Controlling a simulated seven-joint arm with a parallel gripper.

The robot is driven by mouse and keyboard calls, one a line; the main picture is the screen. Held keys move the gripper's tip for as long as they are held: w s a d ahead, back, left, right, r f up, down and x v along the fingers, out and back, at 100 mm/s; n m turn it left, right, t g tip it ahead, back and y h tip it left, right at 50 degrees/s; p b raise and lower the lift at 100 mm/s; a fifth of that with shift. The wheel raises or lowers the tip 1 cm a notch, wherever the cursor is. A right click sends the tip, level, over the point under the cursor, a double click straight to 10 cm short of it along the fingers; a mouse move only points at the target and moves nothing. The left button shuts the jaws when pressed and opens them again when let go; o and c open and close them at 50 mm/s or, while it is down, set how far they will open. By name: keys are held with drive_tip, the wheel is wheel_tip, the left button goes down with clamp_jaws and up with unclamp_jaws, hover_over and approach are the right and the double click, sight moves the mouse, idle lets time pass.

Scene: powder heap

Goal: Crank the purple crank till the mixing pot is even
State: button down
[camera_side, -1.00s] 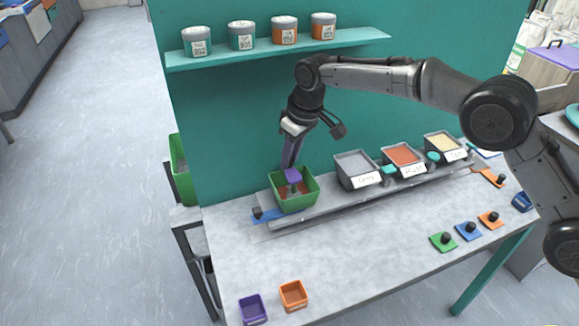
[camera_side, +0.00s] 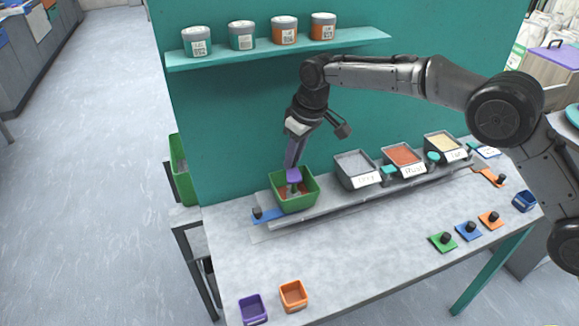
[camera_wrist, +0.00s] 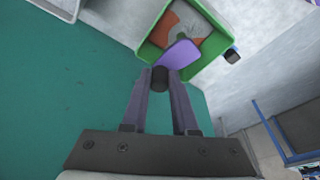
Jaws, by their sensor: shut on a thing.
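The mixing pot is a green square tub (camera_side: 297,203) on a grey rail at the left of the bench. In the wrist view its green rim (camera_wrist: 208,54) shows, with separate grey and orange powder patches (camera_wrist: 178,22) inside. The purple crank (camera_side: 294,175) stands over the pot; its flat purple arm (camera_wrist: 180,54) and dark knob (camera_wrist: 159,79) show in the wrist view. My gripper (camera_wrist: 160,82) is shut on the dark knob, one finger on each side. In the side view my gripper (camera_side: 294,158) comes down from above, tilted. Part of the powder is hidden by the crank.
Bins of grey (camera_side: 355,163), orange (camera_side: 403,155) and yellow (camera_side: 443,142) powder stand right of the pot. A shelf (camera_side: 280,49) with several jars hangs behind. Small purple (camera_side: 252,309) and orange (camera_side: 293,296) boxes sit at the front left. The bench middle is clear.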

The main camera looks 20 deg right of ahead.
drive_tip(key=shift+s+d, duration=1.35)
drive_tip(key=shift+d, duration=0.1)
drive_tip(key=shift+s+d, duration=0.1)
drive_tip(key=shift+s, duration=0.75)
drive_tip(key=shift+s, duration=0.1)
drive_tip(key=shift+s+a+r, duration=0.1)
drive_tip(key=shift+s+a, duration=1.1)
drive_tip(key=shift+s, duration=0.2)
drive_tip(key=shift+s+a, duration=0.2)
drive_tip(key=shift+a, duration=1.05)
